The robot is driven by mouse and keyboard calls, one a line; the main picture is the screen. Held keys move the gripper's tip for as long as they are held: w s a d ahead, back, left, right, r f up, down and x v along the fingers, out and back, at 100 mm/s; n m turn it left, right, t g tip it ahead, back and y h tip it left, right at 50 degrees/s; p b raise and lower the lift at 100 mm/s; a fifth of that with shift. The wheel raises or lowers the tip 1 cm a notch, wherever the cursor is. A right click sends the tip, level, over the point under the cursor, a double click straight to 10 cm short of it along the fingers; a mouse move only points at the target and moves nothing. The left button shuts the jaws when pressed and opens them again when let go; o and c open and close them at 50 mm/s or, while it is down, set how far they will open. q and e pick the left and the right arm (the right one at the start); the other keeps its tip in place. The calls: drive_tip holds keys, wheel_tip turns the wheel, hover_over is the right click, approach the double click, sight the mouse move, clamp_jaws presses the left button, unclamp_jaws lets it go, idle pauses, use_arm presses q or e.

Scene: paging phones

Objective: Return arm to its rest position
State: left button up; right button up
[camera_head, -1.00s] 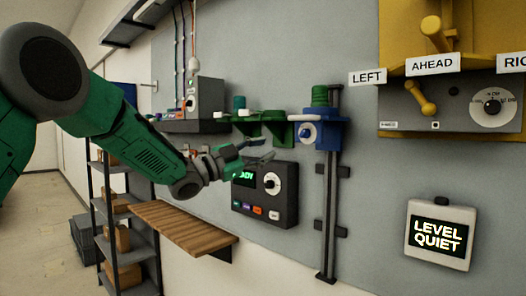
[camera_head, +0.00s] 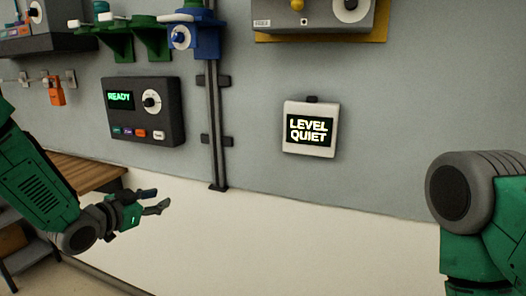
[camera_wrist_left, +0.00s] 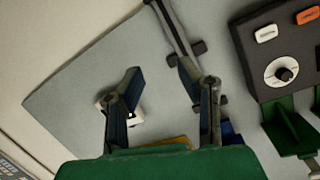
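My left gripper (camera_head: 160,201) is open and empty, low at the left of the head view, in front of the pale lower wall and apart from the wall devices. In the left wrist view, the two fingers of this gripper (camera_wrist_left: 161,70) stand apart with nothing between them. My left arm comes in from the left edge and slopes down. A green part of my right arm with a grey joint shows at the right edge; its gripper is out of view.
A dark panel (camera_head: 171,118) reading READY has a dial and buttons. Right of it are a vertical rail (camera_head: 213,115) and a white-framed display (camera_head: 310,151) reading LEVEL QUIET. A wooden shelf (camera_head: 90,172) is behind my left arm. The lower middle is clear.

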use_arm(q)
drive_tip(key=s+f+n+g+y+b, duration=0.1)
drive_tip(key=s+f+n+g, duration=0.1)
drive_tip(key=s+f, duration=0.5)
drive_tip(key=s+f+n+g+y+b, duration=0.15)
drive_tip(key=s+f, duration=0.25)
drive_tip(key=f, duration=0.8)
drive_tip(key=s+f+n+g+y+b, duration=0.1)
drive_tip(key=s+f+g, duration=0.2)
drive_tip(key=s+f, duration=0.3)
drive_tip(key=s+f+n+g+y+b, duration=0.1)
drive_tip(key=s+f, duration=0.6)
drive_tip(key=s, duration=0.9)
drive_tip(key=s+a+f+n+g+y+b, duration=0.1)
drive_tip(key=s+f+g, duration=0.5)
drive_tip(key=s, duration=0.6)
drive_tip(key=shift+f+n+b, duration=0.4)
drive_tip(key=shift+n+b, duration=0.15)
drive_tip(key=shift+b, duration=0.35)
drive_tip(key=shift+y, duration=0.25)
